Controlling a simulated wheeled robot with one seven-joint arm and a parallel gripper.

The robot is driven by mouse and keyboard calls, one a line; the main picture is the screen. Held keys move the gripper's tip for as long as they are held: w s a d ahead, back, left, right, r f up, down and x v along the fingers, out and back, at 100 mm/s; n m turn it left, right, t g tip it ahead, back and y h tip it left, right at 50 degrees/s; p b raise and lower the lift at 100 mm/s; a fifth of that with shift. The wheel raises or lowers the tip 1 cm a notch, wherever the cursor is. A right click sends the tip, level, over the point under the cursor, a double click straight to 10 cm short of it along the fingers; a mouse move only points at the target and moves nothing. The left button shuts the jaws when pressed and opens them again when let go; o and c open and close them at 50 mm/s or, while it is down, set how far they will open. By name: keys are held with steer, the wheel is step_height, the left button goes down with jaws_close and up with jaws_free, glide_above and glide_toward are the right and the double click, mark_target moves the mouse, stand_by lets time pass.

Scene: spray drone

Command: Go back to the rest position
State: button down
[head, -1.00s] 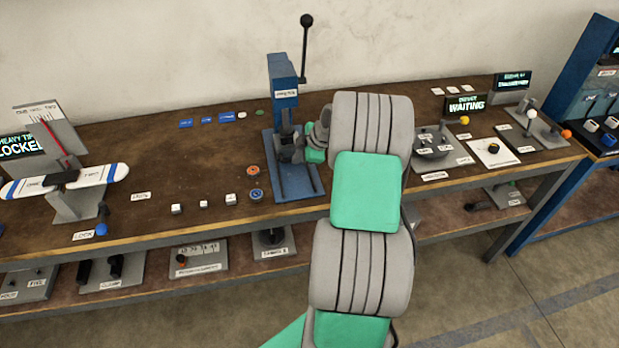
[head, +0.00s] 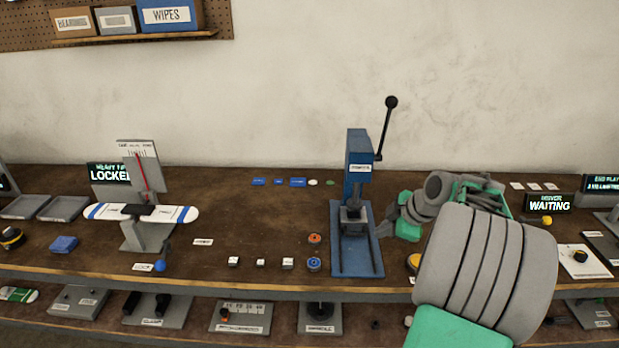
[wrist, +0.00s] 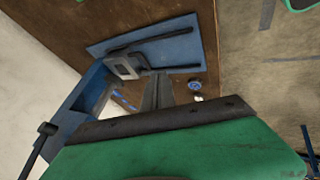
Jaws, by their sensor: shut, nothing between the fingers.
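My gripper (head: 388,221) is just right of the blue arbor press (head: 358,160), above the workbench, with its fingertips pointing left toward the press. In the wrist view my fingers (wrist: 157,92) are together with nothing between them. The press shows there too (wrist: 100,85), with its grey ram block close to the fingers in the picture. I cannot tell whether the fingers touch the press. My forearm hides part of the bench right of the press.
The workbench (head: 230,215) runs across the view. A propeller balancer (head: 145,205) stands at left. Small white blocks (head: 260,262) and orange and blue rings (head: 314,238) lie left of the press. The press lever (head: 385,130) rises high. A "WAITING" display (head: 549,204) stands at right.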

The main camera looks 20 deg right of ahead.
steer(key=s+f+m+g, duration=0.3)
steer(key=s+f+m, duration=0.5)
steer(key=m, duration=0.5)
steer(key=s+a+m+g, duration=0.3)
steer(key=s+a+m, duration=0.3)
steer(key=s, duration=0.3)
steer(key=w+a+r+n+t, duration=0.1)
steer(key=a+r+n, duration=0.2)
steer(key=a, duration=0.8)
steer(key=w+a+r+n+t+h, duration=0.1)
steer(key=a+r+n, duration=0.3)
steer(key=a, duration=0.7)
steer(key=shift+w+a+r+n+t+h, duration=0.35)
steer(key=shift+w+r, duration=0.3)
steer(key=shift+r, duration=0.25)
steer(key=shift+d, duration=0.1)
